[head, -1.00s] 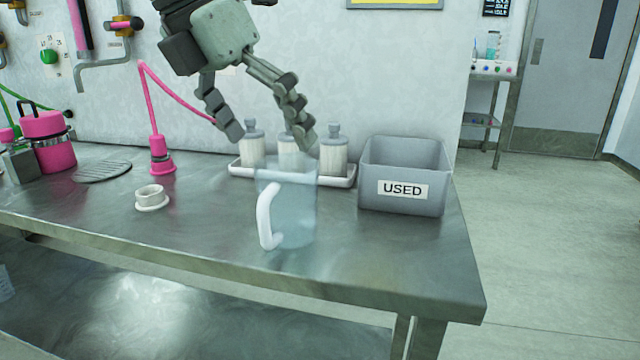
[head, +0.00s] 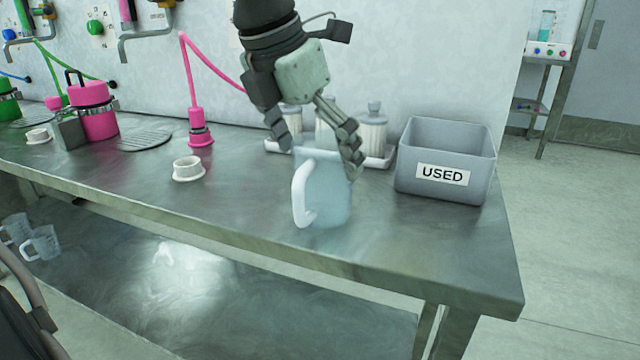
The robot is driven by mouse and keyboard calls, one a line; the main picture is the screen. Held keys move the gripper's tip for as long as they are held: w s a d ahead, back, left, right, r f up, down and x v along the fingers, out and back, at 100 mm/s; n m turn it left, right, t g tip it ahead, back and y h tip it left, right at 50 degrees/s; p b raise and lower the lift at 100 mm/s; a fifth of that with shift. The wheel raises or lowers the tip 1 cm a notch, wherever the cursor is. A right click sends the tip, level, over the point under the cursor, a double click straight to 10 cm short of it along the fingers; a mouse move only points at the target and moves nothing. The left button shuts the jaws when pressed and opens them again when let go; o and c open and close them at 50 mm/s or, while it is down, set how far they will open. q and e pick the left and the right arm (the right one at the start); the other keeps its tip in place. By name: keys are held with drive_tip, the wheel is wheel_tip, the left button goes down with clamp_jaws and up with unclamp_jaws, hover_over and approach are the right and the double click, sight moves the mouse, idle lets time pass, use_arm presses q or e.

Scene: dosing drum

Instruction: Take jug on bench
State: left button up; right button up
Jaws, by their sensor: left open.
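A clear, bluish jug (head: 332,195) with a white handle (head: 301,195) on its left stands upright on the steel bench (head: 240,212). My left gripper (head: 318,158) is open and points down over the jug. One finger is by the left of the jug's rim. The other overlaps the right side of its upper wall. I cannot tell whether either finger touches it. My right gripper is not in view.
A grey USED bin (head: 445,175) stands close to the right. A white tray (head: 378,162) with several lidded white pots is just behind. A white ring (head: 187,170) and a pink nozzle (head: 200,137) are to the left. Jugs (head: 42,243) sit on the lower shelf.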

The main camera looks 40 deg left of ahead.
use_arm(q)
drive_tip(key=c, duration=1.3)
drive_tip(key=shift+r, duration=0.15)
